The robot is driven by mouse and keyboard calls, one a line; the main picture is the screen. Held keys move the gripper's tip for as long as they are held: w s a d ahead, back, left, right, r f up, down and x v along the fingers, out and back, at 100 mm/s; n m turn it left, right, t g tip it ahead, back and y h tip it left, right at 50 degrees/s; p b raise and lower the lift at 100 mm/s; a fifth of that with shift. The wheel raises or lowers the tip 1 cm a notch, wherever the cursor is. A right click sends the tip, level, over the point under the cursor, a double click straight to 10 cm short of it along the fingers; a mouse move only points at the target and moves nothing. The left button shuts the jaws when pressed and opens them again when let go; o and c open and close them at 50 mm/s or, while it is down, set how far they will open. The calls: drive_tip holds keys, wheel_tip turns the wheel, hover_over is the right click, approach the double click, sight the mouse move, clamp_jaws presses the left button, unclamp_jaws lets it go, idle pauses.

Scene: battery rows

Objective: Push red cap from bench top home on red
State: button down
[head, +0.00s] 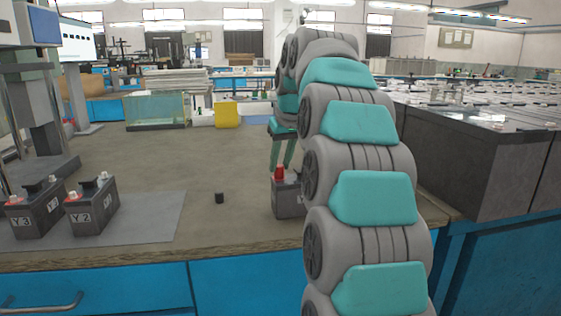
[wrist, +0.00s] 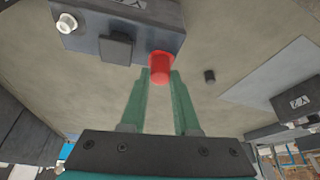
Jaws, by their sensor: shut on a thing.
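The red cap (head: 279,173) is between the tips of my gripper (head: 283,158), at the top of a grey battery (head: 287,200) near the bench's front edge. In the wrist view the red cap (wrist: 160,68) sits between the green fingers of my gripper (wrist: 160,78), which is shut on it. It overlaps a corner of the battery (wrist: 130,32) there. The battery's white post (wrist: 67,23) is bare at the other end. The post under the cap is hidden, so I cannot tell how far down the cap sits. My arm hides the battery's right part.
A small black cap (head: 219,197) stands on the bench top (head: 225,155), left of the battery. A dark bench block (head: 495,170) is at right.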

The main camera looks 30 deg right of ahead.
drive_tip(key=shift+c, duration=0.4)
unclamp_jaws()
idle(0.4)
drive_tip(key=shift+r+p, duration=1.7)
drive_tip(key=shift+r, duration=1.8)
